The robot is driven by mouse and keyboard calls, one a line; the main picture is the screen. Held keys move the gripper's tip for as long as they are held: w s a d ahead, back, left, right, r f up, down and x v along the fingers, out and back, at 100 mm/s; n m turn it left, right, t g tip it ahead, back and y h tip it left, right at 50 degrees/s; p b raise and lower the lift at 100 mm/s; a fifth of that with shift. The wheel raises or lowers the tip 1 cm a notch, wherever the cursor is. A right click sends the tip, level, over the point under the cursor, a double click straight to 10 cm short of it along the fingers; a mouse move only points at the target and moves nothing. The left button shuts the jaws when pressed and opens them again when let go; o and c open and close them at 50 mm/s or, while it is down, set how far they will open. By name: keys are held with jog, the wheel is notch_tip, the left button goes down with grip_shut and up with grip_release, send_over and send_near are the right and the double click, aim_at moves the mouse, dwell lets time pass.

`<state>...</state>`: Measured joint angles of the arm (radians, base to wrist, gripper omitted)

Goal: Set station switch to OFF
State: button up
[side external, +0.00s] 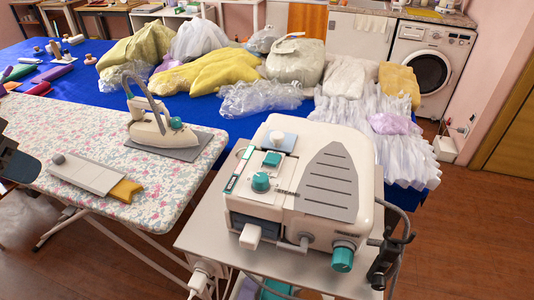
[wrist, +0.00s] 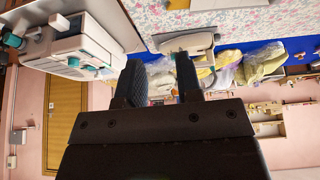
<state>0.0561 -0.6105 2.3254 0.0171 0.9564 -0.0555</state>
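The white steam station (side external: 318,165) stands on a trolley in the side external view. Its top has a teal knob (side external: 261,182), a teal block (side external: 271,159) and a narrow panel with teal marks (side external: 239,170). I cannot tell which part is the station switch or its setting. In the wrist view, the station (wrist: 75,48) is at the upper left, apart from my gripper. My gripper (wrist: 160,78) has its two dark fingers spread, with nothing held between them. A dark part at the left edge of the side external view may be my arm.
An iron (side external: 155,128) rests on a grey pad on the floral ironing board (side external: 100,135). A grey and yellow tool (side external: 95,176) lies near its front. Garments and plastic bags crowd the blue table (side external: 205,105) behind. Cables and a hose hang beside the trolley (side external: 215,232).

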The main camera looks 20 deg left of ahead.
jog(key=shift+g, duration=0.4)
jog(key=w+d+r, duration=0.2)
jog(key=w, duration=0.1)
jog(key=w+d+r, duration=0.1)
jog(key=w+r, duration=0.1)
jog(key=w, duration=0.1)
jog(key=w+d+r, duration=0.2)
jog(key=w, duration=0.1)
jog(key=shift+w+d+r, duration=0.1)
jog(key=shift+w+d, duration=0.2)
jog(key=shift+w, duration=0.1)
jog(key=c, duration=0.4)
jog(key=w+d, duration=0.1)
jog(key=w+d+r, duration=0.1)
jog(key=w+d, duration=0.2)
jog(key=w, duration=0.1)
jog(key=shift+w+d+r, duration=0.25)
jog(key=shift+d+r, duration=0.05)
jog(key=shift+d, duration=0.1)
grip_shut()
jog(key=g, duration=0.1)
send_over(267, 161)
jog(key=f, duration=1.4)
jog(key=shift+w+f, duration=0.2)
jog(key=shift+w, duration=0.1)
jog(key=f, duration=0.1)
jog(key=s+f, duration=0.1)
jog(key=shift+f, duration=0.4)
jog(key=shift+s+f, duration=0.35)
jog(key=shift+f, duration=0.3)
